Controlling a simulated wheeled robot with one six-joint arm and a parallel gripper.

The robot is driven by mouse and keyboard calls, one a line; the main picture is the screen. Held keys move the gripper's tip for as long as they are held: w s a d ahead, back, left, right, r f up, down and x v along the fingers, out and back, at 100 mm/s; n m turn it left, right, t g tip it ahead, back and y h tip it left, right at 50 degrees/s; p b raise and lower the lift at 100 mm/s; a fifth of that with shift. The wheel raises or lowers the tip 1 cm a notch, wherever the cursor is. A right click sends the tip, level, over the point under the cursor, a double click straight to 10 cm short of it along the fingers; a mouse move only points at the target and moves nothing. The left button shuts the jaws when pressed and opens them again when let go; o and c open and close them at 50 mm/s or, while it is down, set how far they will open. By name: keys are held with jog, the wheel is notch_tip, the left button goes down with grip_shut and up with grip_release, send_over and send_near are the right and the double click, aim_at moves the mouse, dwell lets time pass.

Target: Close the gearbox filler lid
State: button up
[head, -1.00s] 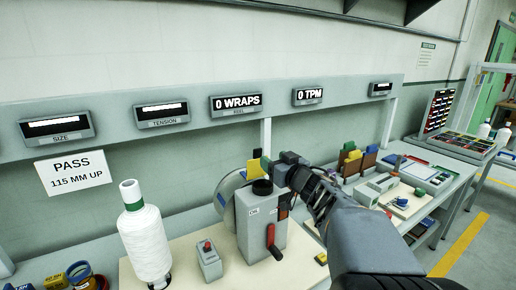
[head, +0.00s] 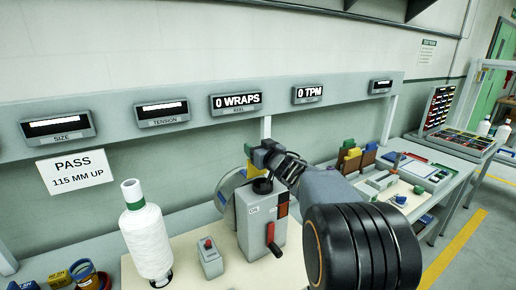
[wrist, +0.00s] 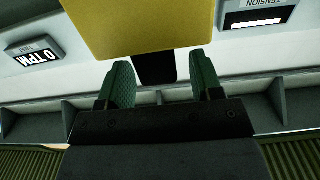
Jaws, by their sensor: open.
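The gearbox (head: 256,228) is a grey box marked OIL with a red lever on its front. Its black filler neck (head: 262,186) stands on top. The yellow lid (head: 258,158) is raised above and behind the neck, partly hidden by my gripper (head: 259,149). In the wrist view the lid (wrist: 140,25) fills the top as a broad yellow plate, with a dark piece below it. My gripper (wrist: 161,78) is open there, its green-padded fingers apart on either side of that dark piece. I cannot tell whether either finger touches the lid.
A white thread cone (head: 147,240) and a small grey box with a red button (head: 210,258) stand left of the gearbox. A rail with displays (head: 236,103) runs behind. Blocks and trays crowd the bench at right.

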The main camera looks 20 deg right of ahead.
jog(key=shift+c, duration=0.2)
grip_shut()
dwell(0.3)
